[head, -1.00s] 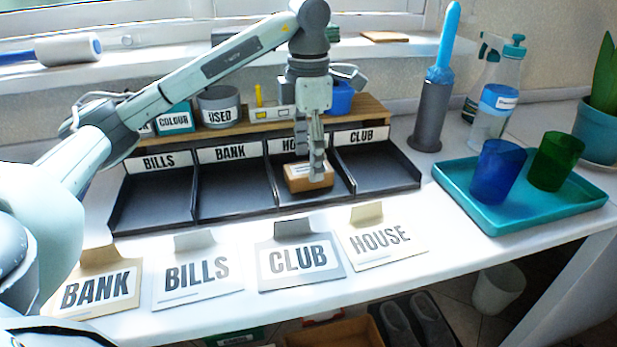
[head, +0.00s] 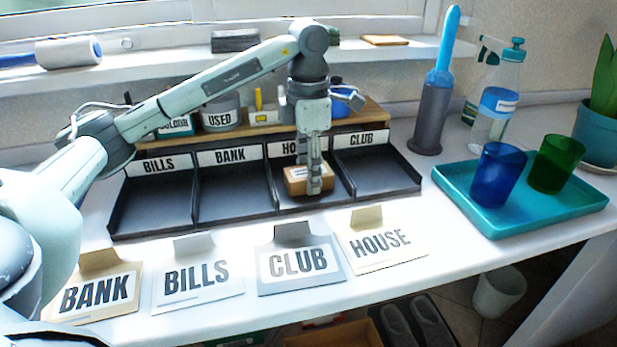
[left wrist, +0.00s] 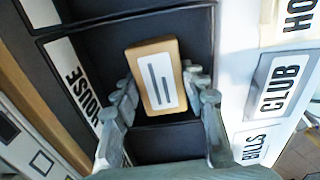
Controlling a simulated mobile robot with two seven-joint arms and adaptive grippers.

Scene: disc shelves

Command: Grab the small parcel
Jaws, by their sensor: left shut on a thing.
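The small parcel (head: 298,181) is a brown box with a white label, in the HOUSE compartment of the dark sorting tray. In the left wrist view the parcel (left wrist: 155,75) lies between the fingers, its label facing the camera. My left gripper (head: 313,186) reaches down from above, with its fingers around the parcel, and is shut on it. In the left wrist view the left gripper's (left wrist: 160,95) fingers stand on both sides of the parcel. Whether the parcel touches the compartment floor is hard to tell. My right gripper is not in view.
The other compartments of the sorting tray (head: 236,192) are empty. Cards marked BANK (head: 95,293), BILLS (head: 197,275), CLUB (head: 299,262) and HOUSE (head: 380,240) lie in front. A teal tray (head: 560,208) with a blue cup (head: 497,175) and a green cup (head: 556,163) stands to the right.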

